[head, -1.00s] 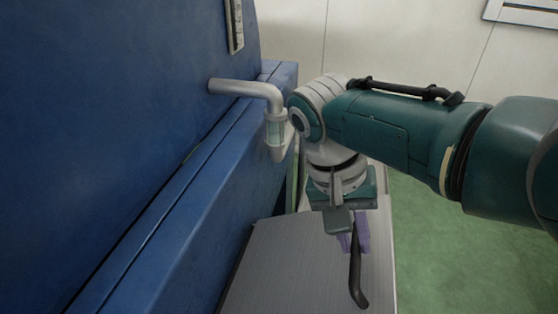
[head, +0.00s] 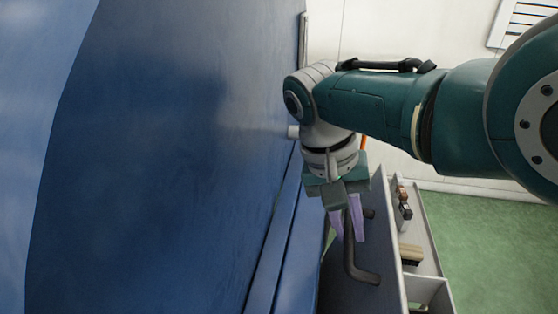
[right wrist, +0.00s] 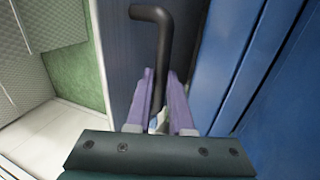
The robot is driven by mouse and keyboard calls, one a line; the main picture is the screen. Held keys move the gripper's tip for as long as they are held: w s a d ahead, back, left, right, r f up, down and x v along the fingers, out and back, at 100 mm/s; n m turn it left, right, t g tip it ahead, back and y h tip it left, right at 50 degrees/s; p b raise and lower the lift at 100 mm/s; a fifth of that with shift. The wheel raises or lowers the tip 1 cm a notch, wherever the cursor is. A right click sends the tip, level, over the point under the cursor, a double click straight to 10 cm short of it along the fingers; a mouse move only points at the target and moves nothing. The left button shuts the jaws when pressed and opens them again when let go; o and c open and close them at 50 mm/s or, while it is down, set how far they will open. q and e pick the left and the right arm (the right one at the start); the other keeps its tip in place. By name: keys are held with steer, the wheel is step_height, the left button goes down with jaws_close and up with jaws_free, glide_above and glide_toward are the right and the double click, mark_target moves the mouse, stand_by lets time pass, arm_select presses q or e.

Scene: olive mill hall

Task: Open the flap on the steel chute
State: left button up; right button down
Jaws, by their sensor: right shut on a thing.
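The flap (head: 345,288) is a dark grey panel beside the blue machine. It stands raised and tilted, its handle side facing the machine. A black bent bar handle (head: 352,255) sticks out from it. The handle also shows in the right wrist view (right wrist: 155,50), beside the flap's dark face (right wrist: 122,55). My right gripper (head: 347,228) has purple fingers shut on the handle; in the right wrist view the fingers (right wrist: 161,108) lie on either side of it. The flap's hinge and the rest of the chute cannot be made out. My left gripper is out of view.
The blue machine (head: 180,150) fills the left side, close to my right wrist. A pale tray (head: 428,262) with several small items lies just right of the flap. Green floor (head: 480,235) is open farther right, before a white wall (head: 400,25).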

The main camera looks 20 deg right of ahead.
steer(key=shift+a+f, duration=0.2)
steer(key=shift+a, duration=0.15)
steer(key=shift+s, duration=0.1)
steer(key=c, duration=1.2)
jaws_free()
steer(key=shift+c, duration=0.2)
steer(key=shift+o, duration=0.7)
steer(key=shift+s, duration=0.1)
steer(key=o, duration=0.3)
steer(key=shift+r, duration=0.1)
steer(key=shift+w, duration=0.2)
